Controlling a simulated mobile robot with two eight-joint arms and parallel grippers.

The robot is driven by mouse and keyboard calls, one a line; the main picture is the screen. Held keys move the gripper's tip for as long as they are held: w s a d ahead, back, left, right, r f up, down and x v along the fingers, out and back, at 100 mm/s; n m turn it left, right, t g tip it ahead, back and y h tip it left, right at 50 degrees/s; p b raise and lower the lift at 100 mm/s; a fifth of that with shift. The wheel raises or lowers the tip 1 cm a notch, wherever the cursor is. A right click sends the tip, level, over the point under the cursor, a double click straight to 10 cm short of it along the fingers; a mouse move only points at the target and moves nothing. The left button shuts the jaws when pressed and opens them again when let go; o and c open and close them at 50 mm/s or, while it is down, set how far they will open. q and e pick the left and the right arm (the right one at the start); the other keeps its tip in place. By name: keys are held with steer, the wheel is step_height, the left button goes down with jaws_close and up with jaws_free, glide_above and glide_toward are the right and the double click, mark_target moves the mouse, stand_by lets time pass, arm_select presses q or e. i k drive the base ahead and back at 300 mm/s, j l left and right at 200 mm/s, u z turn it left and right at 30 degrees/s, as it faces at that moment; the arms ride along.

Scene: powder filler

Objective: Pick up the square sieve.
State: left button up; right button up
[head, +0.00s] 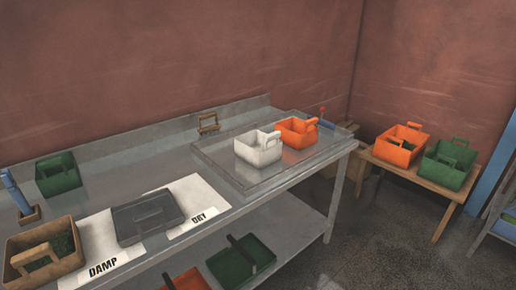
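A small brown square frame (208,123) stands upright against the back edge of the metal table. It may be the square sieve, but it is too small to see any mesh. A dark grey, shallow square box with a handle (147,217) lies on a white sheet marked DAMP and DRY (98,243); I cannot tell whether it is a sieve. Neither of my grippers is in view.
The metal table (250,200) carries a brown caddy (70,262), a green caddy (58,174), a blue-handled tool (17,192), and white (258,150) and orange (297,132) caddies on a raised tray. More caddies stand on the lower shelf and a wooden side table (412,178).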

mark_target(34, 259)
steer(key=u, duration=1.95)
